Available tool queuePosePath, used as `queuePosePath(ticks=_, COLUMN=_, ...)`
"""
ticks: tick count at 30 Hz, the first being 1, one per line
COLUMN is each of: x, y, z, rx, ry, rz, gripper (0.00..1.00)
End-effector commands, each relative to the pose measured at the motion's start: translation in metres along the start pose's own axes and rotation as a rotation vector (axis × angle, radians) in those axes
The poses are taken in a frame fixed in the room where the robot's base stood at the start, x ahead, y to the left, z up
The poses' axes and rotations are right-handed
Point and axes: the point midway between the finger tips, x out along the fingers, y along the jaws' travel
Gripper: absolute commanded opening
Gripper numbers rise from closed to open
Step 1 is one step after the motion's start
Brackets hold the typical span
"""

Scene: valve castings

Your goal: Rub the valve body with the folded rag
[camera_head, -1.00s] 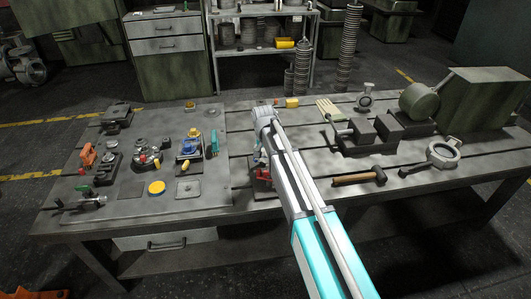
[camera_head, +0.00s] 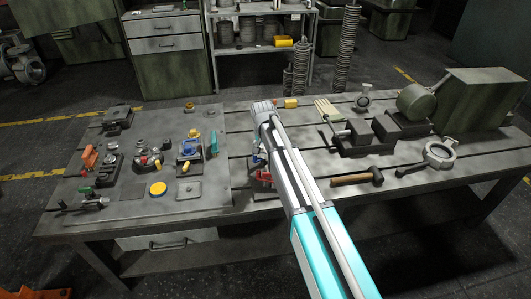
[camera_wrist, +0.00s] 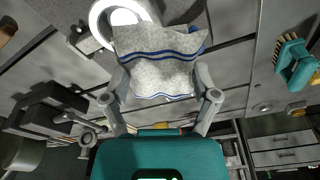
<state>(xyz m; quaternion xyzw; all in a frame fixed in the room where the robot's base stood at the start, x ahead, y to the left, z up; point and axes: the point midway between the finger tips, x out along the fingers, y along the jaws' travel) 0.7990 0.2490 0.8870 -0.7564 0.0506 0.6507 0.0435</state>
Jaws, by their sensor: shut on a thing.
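In the wrist view, my gripper (camera_wrist: 161,80) is shut on the folded rag (camera_wrist: 158,72), a pale grey cloth with dark blue stripes pinched between its fingers. The rag spreads beyond the fingertips over the near edge of a pale round ring casting, which looks like the valve body (camera_wrist: 98,22). I cannot tell whether the rag touches it. The rag hides part of the ring. In the head view, my arm hides most of the gripper, rag and casting.
A vise (camera_head: 352,137) and a hammer (camera_head: 358,178) lie to the right, with another ring casting (camera_head: 441,154) beyond. A teal brush (camera_head: 214,143) and a board of parts (camera_head: 215,191) are on the left. Bare table shows between the hammer and the front edge.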

Motion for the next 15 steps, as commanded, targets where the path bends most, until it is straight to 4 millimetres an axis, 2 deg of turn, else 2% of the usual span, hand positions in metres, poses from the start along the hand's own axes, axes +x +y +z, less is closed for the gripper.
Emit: queuePosePath(ticks=15, x=-0.0005, y=-0.0072, z=0.0033, rx=-0.009, ry=0.000, rz=-0.001, gripper=0.39)
